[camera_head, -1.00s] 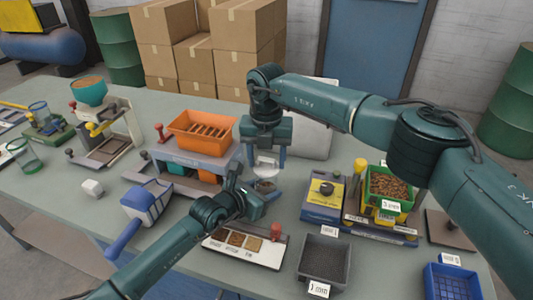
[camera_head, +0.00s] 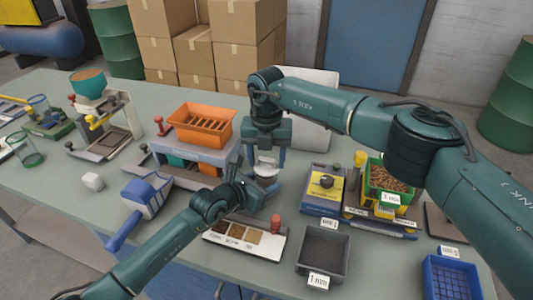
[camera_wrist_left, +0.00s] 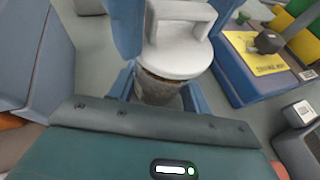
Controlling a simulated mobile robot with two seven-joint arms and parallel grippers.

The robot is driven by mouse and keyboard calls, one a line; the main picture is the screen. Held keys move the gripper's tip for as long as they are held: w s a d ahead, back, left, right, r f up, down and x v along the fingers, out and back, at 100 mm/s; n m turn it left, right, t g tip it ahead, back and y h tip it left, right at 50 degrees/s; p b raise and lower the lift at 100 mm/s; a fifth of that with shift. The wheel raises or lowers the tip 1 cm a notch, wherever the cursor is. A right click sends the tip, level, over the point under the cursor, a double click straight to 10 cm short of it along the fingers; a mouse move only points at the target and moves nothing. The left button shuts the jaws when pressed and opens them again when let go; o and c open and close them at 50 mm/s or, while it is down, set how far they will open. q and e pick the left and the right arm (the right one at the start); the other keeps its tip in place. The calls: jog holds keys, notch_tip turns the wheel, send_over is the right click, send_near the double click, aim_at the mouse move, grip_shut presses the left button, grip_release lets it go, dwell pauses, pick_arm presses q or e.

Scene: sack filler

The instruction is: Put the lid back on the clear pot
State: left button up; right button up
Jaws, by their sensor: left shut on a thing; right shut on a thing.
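The clear pot (camera_wrist_left: 156,90), with brown contents, stands upright between the blue fingers of my left gripper (camera_head: 258,186), which is shut on it. The white lid (camera_wrist_left: 180,55), with a raised handle (camera_wrist_left: 182,16), is level over the pot's mouth in the left wrist view. It looks to be resting on the rim, but I cannot tell if it is fully seated. My right gripper (camera_head: 266,156) comes down from above, shut on the lid's handle. In the head view the lid (camera_head: 265,170) shows below its fingers; the pot is mostly hidden by my left gripper.
A grey stand with an orange tray (camera_head: 200,126) is close on the left. A blue and yellow box with a black knob (camera_head: 325,184) is close on the right. A white sample tray (camera_head: 243,240) and a dark bin (camera_head: 323,252) are in front.

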jog(key=shift+f, duration=0.6)
dwell(0.5)
jog(key=o, duration=1)
jog(key=shift+o, duration=0.2)
notch_tip(320, 180, up, 12)
pick_arm(q)
jog(key=o, duration=1.5)
jog(key=shift+c, duration=0.2)
